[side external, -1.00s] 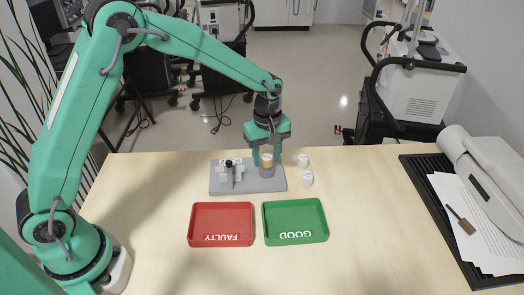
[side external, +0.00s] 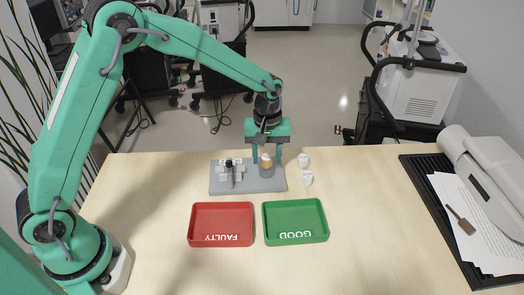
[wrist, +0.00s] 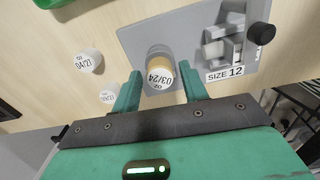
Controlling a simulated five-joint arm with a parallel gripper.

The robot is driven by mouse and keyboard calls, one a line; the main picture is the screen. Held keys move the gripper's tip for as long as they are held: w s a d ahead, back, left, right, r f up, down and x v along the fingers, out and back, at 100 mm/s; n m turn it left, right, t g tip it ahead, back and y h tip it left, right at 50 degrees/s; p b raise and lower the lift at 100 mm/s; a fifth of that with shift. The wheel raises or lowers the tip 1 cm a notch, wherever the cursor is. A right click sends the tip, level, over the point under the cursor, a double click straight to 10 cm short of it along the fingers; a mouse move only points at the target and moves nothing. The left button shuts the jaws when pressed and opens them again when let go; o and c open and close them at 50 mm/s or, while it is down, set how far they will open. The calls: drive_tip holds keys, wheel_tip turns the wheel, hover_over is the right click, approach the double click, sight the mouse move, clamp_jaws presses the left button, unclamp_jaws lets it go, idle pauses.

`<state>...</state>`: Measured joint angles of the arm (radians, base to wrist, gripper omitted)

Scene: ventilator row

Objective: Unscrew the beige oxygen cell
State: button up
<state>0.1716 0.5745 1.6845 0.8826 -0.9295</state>
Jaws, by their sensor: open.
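The beige oxygen cell (side external: 266,162) stands upright in a grey round socket on the right part of the grey base plate (side external: 245,188). In the wrist view the cell (wrist: 159,72) has a white top labelled "O2 03/24". My gripper (side external: 267,154) is open above and around the cell, with one finger on each side of it. In the wrist view the fingertips of my gripper (wrist: 159,80) show gaps to the cell on both sides. The lower part of the cell is partly hidden by the socket.
Two white cells (side external: 303,160) (side external: 307,179) stand right of the plate. A grey block fixture with a black knob (side external: 229,163) sits on the plate's left. The red FAULTY tray (side external: 221,205) and green GOOD tray (side external: 294,204) lie in front, both empty.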

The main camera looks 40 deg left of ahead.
drive_tip(key=m, duration=0.4)
drive_tip(key=shift+m, duration=2.1)
drive_tip(key=c, duration=0.8)
drive_tip(key=n, duration=0.4)
drive_tip(key=shift+n, duration=1)
